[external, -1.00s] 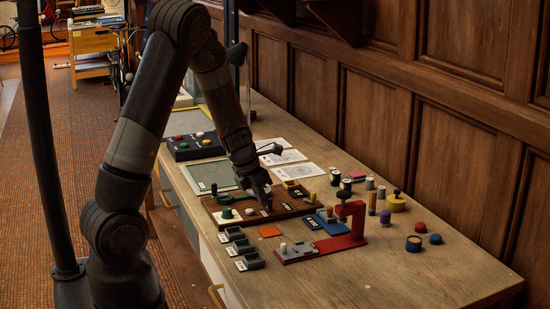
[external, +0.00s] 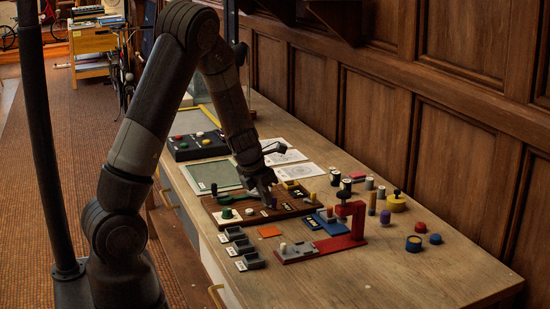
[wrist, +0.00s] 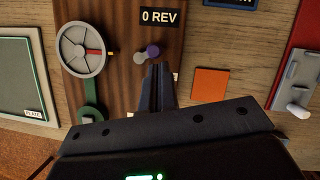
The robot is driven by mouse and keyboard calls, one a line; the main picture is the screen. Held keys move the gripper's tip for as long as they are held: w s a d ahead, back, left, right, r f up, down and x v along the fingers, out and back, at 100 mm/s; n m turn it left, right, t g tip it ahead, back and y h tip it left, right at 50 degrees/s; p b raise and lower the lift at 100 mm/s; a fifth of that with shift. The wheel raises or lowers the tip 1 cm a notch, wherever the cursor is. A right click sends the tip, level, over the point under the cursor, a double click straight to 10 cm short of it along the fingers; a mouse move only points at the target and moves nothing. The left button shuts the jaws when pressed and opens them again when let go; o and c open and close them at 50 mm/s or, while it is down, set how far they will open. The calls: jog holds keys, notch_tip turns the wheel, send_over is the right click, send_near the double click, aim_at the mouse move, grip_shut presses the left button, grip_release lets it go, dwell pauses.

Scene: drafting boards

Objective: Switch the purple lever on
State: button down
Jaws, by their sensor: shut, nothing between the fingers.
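The purple lever knob (wrist: 152,51) shows in the wrist view on the brown wooden board (wrist: 120,25), beside a grey round piece (wrist: 139,58) and below the "0 REV" label (wrist: 159,17). My gripper (wrist: 159,66) is shut and empty, its fingertips just below the purple knob in that view. Whether they touch it I cannot tell. In the external view my gripper (external: 270,204) points down over the board (external: 292,214); the lever is too small and dark there to make out clearly.
A round dial (wrist: 83,48) and a green lever (wrist: 88,100) are left of the fingers. An orange square (wrist: 208,82) lies to the right. A red stand (external: 345,241), grey trays (external: 243,250) and several small pots surround the board.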

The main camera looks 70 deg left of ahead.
jog(key=shift+s+a, duration=0.1)
jog(key=shift+a, duration=0.2)
jog(key=shift+s+d, duration=0.2)
jog(key=shift+s, duration=0.1)
jog(key=s+d, duration=0.2)
jog(key=shift+s+d+r, duration=0.2)
jog(key=shift+s+r, duration=0.1)
jog(key=shift+s, duration=0.05)
jog(key=d+v, duration=0.1)
jog(key=v, duration=0.8)
jog(key=shift+w+r, duration=0.2)
jog(key=shift+w, duration=0.05)
